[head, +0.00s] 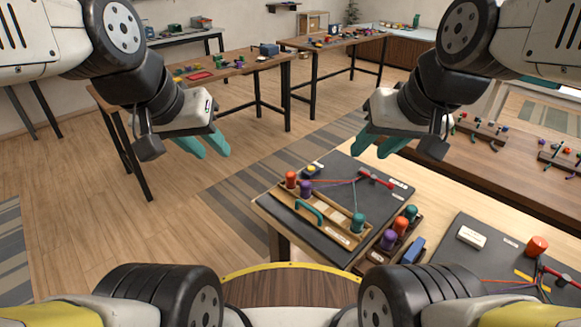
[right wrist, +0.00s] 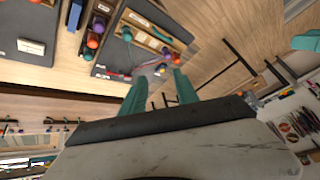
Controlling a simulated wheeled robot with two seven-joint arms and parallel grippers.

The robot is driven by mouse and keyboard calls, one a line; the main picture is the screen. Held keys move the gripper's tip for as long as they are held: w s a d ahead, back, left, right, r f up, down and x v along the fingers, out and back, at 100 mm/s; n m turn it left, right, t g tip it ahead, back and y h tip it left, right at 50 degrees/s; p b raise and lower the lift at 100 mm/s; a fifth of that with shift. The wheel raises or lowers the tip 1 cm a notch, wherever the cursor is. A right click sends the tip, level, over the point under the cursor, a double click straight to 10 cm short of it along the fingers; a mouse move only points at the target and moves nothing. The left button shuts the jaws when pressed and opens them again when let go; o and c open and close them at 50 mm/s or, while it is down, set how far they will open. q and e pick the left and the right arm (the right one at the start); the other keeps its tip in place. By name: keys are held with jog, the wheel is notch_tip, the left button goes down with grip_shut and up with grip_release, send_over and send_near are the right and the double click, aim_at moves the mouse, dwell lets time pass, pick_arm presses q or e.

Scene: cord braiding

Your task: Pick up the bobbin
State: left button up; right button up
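Several bobbins stand on the near table. An orange bobbin (head: 291,180), a purple bobbin (head: 306,188) and a green bobbin (head: 357,223) sit at the wooden braiding frame (head: 333,232), with thin cords running to a red bar (head: 376,179). A side rack holds another purple bobbin (head: 388,240), orange bobbin (head: 401,227) and green bobbin (head: 410,213). My right gripper (head: 376,147) is open and empty, above and beyond the mat's far edge; its parted teal fingers also show in the right wrist view (right wrist: 158,90). My left gripper (head: 204,146) is open and empty, left of the table over the floor.
The frame lies on a dark mat (head: 335,165). A teal handle (head: 309,211) is on it. A blue block (head: 413,250) lies by the rack. A second mat (head: 465,262) at right carries a white box (head: 471,237) and an orange bobbin (head: 537,246). Floor at left is clear.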

jog(key=shift+o, duration=0.7)
jog(key=n+g+h, duration=0.2)
jog(key=n+h, duration=0.2)
jog(key=n, duration=2.5)
send_over(291, 174)
jog(key=s+a, duration=0.2)
notch_tip(291, 174, down, 22)
jog(key=x, duration=0.7)
jog(key=shift+s+d+f, duration=0.2)
jog(key=shift+d+f, duration=0.2)
grip_shut()
